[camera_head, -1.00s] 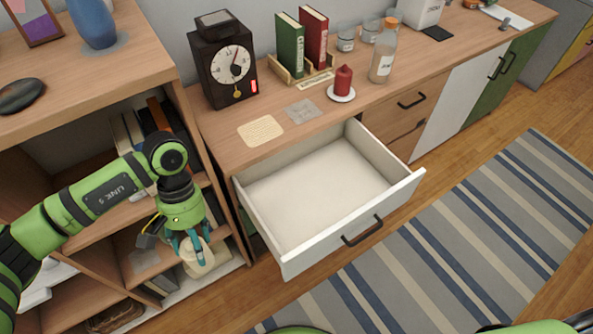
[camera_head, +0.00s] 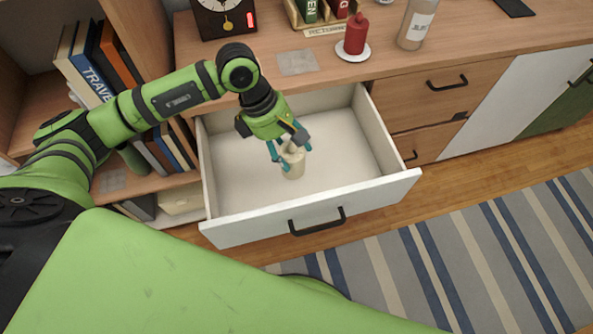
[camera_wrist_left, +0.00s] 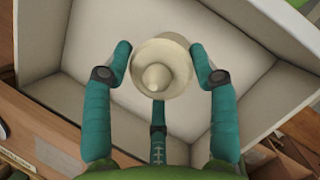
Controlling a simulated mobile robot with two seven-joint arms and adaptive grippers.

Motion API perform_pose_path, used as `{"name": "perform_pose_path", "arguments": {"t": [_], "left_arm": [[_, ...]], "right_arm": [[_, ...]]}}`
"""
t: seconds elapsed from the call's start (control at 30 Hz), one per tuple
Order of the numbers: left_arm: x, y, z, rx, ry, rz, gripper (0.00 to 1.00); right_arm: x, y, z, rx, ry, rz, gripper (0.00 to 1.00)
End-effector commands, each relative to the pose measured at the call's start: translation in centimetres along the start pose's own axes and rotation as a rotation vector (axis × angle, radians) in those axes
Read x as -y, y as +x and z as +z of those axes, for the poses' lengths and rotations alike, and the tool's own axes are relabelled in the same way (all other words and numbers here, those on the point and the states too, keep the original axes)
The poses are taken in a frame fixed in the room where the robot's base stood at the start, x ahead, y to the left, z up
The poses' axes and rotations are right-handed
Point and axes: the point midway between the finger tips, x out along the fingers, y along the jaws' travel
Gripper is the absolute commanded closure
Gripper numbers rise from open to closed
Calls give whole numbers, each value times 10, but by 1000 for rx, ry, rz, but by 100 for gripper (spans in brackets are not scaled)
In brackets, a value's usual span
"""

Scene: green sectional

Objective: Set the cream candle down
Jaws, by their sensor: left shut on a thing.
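The cream candle (camera_head: 292,164) is upright in my left gripper (camera_head: 288,150), over the open white drawer (camera_head: 235,226). In the left wrist view the candle (camera_wrist_left: 160,76) shows from above, with its pointed top between the teal fingers of my left gripper (camera_wrist_left: 160,75). The drawer's pale floor (camera_wrist_left: 230,95) lies beneath it. I cannot tell whether the candle's base touches the drawer floor. My right gripper is not in view.
The drawer's front panel with its black handle (camera_head: 317,221) faces the striped rug (camera_head: 450,260). On the counter above stand a red candle on a white dish (camera_head: 353,50), a bottle (camera_head: 416,24) and a black clock (camera_head: 224,16). The drawer floor around the candle is clear.

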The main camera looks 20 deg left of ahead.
Motion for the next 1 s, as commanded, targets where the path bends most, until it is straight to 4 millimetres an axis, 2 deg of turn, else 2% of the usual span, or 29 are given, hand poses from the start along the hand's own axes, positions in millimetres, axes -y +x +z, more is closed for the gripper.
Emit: {"name": "perform_pose_path", "arguments": {"t": [0.03,0.1,0.23,0.4,0.53,0.73,1.0], "left_arm": [[-4,10,-1,3,-93,44,85],[-8,14,2,2,-221,98,85],[-16,17,5,2,-413,176,85],[-20,17,7,0,-554,231,85],[-20,28,3,-3,-593,239,85],[-20,62,-12,-4,-595,239,85],[-20,84,-21,-3,-593,240,85]], "right_arm": [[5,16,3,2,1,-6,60],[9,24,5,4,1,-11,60],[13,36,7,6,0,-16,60],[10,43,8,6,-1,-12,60],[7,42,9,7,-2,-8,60],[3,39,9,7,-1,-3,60],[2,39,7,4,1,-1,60]]}}
